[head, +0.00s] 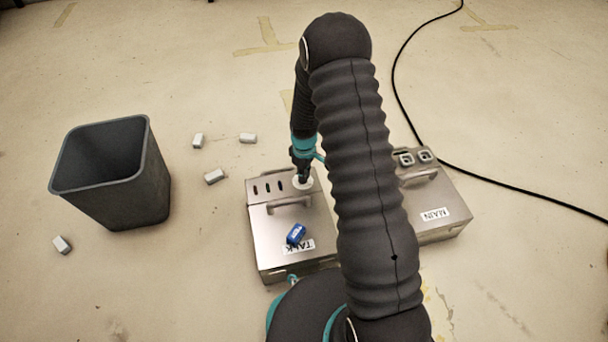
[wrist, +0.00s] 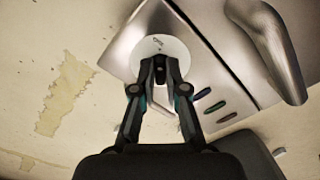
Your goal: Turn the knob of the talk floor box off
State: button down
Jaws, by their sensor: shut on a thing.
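The talk floor box (head: 270,252) is a silver metal case with an upside-down TALK label (head: 301,247), just left of my arm. Its knob (head: 306,184) is at the far right corner, on a round white plate; the knob plate also shows in the wrist view (wrist: 176,45). My gripper (head: 303,178) points down at the knob and is shut on it. In the wrist view the fingertips (wrist: 160,62) meet over the white plate and cover much of it. The knob's exact angle is hidden.
The MAIN box (head: 440,196) stands right of my arm. A grey bin (head: 155,190) and several white blocks (head: 214,176) are left. A black cable (head: 500,187) runs right.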

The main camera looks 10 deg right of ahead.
dwell(0.4)
jog(key=c, duration=1.2)
grip_release()
notch_tip(320, 180, up, 12)
